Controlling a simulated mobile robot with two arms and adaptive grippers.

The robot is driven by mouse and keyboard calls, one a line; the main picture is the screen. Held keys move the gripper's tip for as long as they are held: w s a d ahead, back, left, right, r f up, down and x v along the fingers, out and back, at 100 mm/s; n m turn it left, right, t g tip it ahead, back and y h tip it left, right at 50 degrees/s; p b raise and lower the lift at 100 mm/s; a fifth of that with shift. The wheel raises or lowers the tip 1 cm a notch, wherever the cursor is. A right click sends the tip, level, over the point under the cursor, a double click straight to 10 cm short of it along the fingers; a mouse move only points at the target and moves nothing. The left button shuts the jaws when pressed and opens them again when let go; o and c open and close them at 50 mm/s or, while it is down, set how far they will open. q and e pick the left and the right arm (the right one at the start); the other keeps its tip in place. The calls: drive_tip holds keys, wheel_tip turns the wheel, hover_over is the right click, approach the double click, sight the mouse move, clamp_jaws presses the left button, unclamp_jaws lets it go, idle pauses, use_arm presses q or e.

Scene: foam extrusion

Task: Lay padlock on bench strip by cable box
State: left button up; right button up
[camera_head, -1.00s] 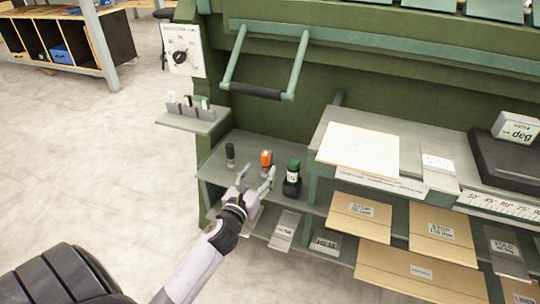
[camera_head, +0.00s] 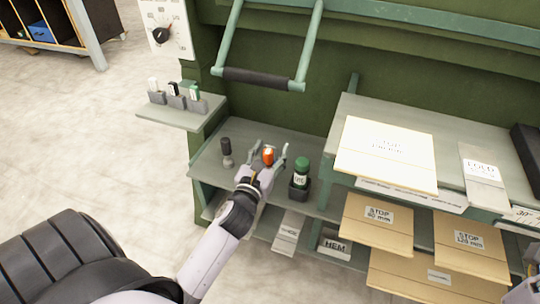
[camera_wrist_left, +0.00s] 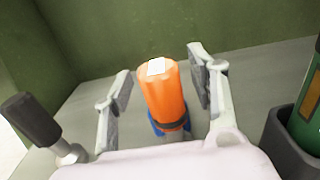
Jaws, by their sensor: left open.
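An orange object (camera_head: 268,156) with a rounded top stands upright on the green-grey shelf (camera_head: 318,147). In the left wrist view this orange object (camera_wrist_left: 163,98) has a white label on top, a dark band and some blue at its base; I cannot tell whether it is the padlock. My left gripper (camera_head: 268,150) is open, its two fingers on either side of the object. In the left wrist view, gaps show between the object and both fingers (camera_wrist_left: 160,82). I cannot make out a cable box.
A black-knobbed lever (camera_head: 226,152) stands left of the gripper, and a green-capped bottle (camera_head: 301,172) in a dark holder stands close on its right. A small side ledge (camera_head: 182,118) holds several small items. A raised bench (camera_head: 400,125) with papers lies to the right.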

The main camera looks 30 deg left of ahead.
use_arm(q)
drive_tip(key=shift+s+r, duration=0.1)
drive_tip(key=shift+s, duration=0.05)
drive_tip(key=shift+c, duration=0.5)
clamp_jaws()
